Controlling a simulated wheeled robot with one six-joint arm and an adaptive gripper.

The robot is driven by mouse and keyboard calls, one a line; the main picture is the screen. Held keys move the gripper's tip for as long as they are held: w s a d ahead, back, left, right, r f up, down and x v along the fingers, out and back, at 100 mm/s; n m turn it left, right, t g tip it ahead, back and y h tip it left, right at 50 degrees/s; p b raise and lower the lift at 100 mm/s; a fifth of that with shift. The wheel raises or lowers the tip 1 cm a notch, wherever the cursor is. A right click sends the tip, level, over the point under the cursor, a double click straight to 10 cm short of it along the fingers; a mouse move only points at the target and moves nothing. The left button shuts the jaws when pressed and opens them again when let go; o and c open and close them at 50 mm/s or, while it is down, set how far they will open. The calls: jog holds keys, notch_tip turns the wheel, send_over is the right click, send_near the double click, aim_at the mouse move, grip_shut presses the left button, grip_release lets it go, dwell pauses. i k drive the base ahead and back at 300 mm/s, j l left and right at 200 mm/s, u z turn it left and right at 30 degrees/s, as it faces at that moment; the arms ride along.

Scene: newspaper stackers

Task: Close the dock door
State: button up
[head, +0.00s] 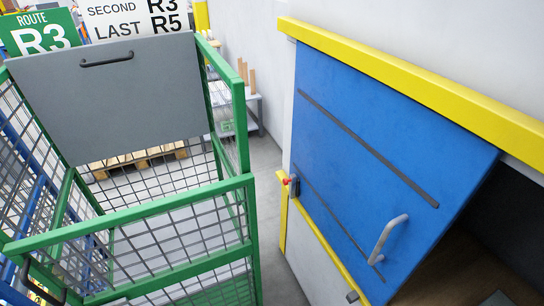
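The dock door is a blue panel (365,160) with two dark strips across it and a pale grey bar handle (388,240) near its lower right edge. It hangs below a yellow rail (430,85) on the right side of the head view. A dark opening (510,225) with a brown floor shows to the right of the door's edge, so the door stands at least partly open. A small dark block with a red part (293,185) sits at the door's left edge. My gripper is not in view.
A green wire-mesh cage cart (130,215) with a grey panel (110,95) fills the left. Route signs (45,32) stand behind it. Bare grey floor (275,215) lies between cart and door wall. A pallet (140,158) and a shelf (248,105) are farther back.

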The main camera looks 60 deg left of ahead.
aim_at(383, 176)
jog(key=u, duration=1.15)
